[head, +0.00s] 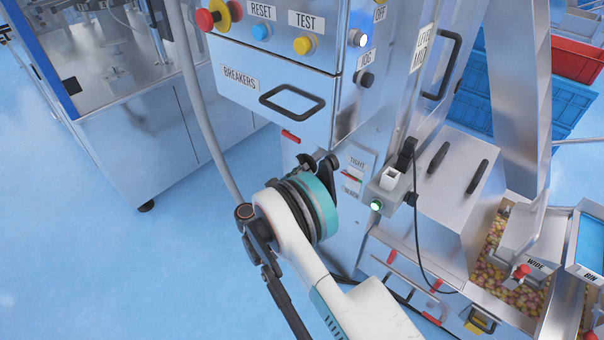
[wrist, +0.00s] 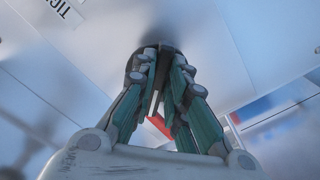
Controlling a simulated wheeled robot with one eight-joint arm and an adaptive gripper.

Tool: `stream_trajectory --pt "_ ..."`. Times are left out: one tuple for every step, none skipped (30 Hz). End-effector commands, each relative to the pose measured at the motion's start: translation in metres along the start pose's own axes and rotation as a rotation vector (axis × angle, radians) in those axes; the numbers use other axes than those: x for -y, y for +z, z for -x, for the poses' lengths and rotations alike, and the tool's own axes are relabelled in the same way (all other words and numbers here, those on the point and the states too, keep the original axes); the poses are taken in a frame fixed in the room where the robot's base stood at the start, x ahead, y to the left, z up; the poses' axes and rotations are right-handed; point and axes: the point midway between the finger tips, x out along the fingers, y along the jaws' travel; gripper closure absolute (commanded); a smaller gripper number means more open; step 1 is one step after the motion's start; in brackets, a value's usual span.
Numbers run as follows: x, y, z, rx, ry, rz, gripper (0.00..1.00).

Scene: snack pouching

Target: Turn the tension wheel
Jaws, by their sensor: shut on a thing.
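My gripper (head: 320,166) reaches to the front of the steel machine, just left of the plate marked TIGHT (head: 357,163). In the wrist view its teal-padded fingers (wrist: 154,60) close in around a dark round part (wrist: 150,47), which looks like the tension wheel. The fingers are shut on it. Most of the wheel is hidden by the fingers, and in the head view my wrist and fingers cover it. A small gauge with a red mark (head: 352,178) sits below the TIGHT label; its lower label is too small to read surely.
Above is a drawer marked BREAKERS (head: 275,92) with a protruding black handle (head: 292,101). Right of the gauge, a bracket carries a green-lit button (head: 376,205) and a hanging black cable (head: 421,240). A bin of colourful snacks (head: 495,270) stands lower right. Blue floor at left is clear.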

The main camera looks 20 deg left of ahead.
Motion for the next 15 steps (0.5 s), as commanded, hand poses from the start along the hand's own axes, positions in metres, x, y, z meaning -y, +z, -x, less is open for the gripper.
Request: stream_trajectory --pt "0.0010 0.0020 0.0010 0.003 -0.001 -0.015 1.00" --pt "0.0011 0.0020 0.0010 0.004 -0.001 -0.022 1.00" --pt "0.0012 0.0020 0.0010 0.004 -0.001 -0.029 1.00" --pt "0.0013 0.0020 0.0010 0.004 -0.001 -0.034 1.00" --pt "0.0013 0.0021 0.0010 0.004 -0.001 -0.039 1.00" --pt "0.0014 0.0021 0.0010 0.004 -0.001 -0.043 1.00" --pt "0.0014 0.0021 0.0010 0.004 -0.001 -0.046 1.00" --pt "0.0014 0.0021 0.0010 0.004 -0.001 -0.048 1.00" --pt "0.0015 0.0022 0.0011 0.004 -0.001 -0.050 1.00" --pt "0.0015 0.0022 0.0011 0.004 -0.001 -0.050 1.00" --pt "0.0015 0.0022 0.0011 0.004 -0.001 -0.051 1.00" --pt "0.0015 0.0022 0.0011 0.004 -0.001 -0.051 1.00" --pt "0.0015 0.0022 0.0011 0.004 -0.001 -0.051 1.00" --pt "0.0015 0.0022 0.0011 0.004 -0.001 -0.051 1.00" --pt "0.0015 0.0023 0.0011 0.004 -0.001 -0.050 1.00"
